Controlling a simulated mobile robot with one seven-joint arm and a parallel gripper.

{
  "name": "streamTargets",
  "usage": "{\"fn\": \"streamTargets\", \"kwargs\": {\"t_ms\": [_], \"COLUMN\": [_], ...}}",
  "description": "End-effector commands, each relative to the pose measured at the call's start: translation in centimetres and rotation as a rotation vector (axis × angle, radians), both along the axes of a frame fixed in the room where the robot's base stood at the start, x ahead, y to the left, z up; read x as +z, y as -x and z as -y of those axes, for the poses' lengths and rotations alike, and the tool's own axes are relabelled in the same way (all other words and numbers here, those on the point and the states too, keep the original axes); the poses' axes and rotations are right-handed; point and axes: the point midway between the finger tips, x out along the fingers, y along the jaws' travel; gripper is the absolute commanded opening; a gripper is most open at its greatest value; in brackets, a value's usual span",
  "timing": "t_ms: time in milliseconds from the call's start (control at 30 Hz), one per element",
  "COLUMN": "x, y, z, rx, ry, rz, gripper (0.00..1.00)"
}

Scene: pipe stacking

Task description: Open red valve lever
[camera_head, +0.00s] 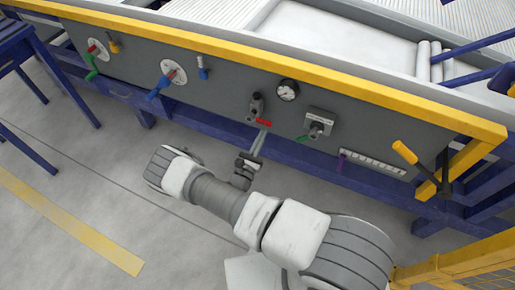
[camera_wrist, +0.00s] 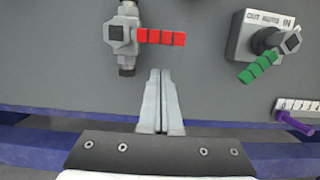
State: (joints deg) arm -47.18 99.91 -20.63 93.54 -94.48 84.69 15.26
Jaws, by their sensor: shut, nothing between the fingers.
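The red valve lever (camera_head: 264,122) sticks out to the right from a grey valve body (camera_head: 256,105) on the grey panel. In the wrist view the red lever (camera_wrist: 161,37) lies about level, pointing right from the valve body (camera_wrist: 121,34). My gripper (camera_wrist: 161,72) is shut and empty, its fingertips just below the red lever's middle and pointing up at the panel. I cannot tell whether the tips touch the panel. In the head view my gripper (camera_head: 266,126) reaches up to just below the lever.
A pressure gauge (camera_head: 287,90) sits above right. A yellow rail (camera_head: 300,70) runs along the panel top, and a blue beam (camera_head: 350,170) runs below.

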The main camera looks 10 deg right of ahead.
Motion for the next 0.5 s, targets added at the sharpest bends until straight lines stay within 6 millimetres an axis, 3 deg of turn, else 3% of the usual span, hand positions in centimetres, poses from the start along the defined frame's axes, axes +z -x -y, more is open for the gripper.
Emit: {"fn": "streamTargets", "kwargs": {"t_ms": [200,500], "x": [2.0,2.3], "y": [0.0,0.0], "z": [0.0,0.0], "rx": [0.0,0.0], "ry": [0.0,0.0], "rz": [0.0,0.0], "gripper": [0.0,0.0]}}
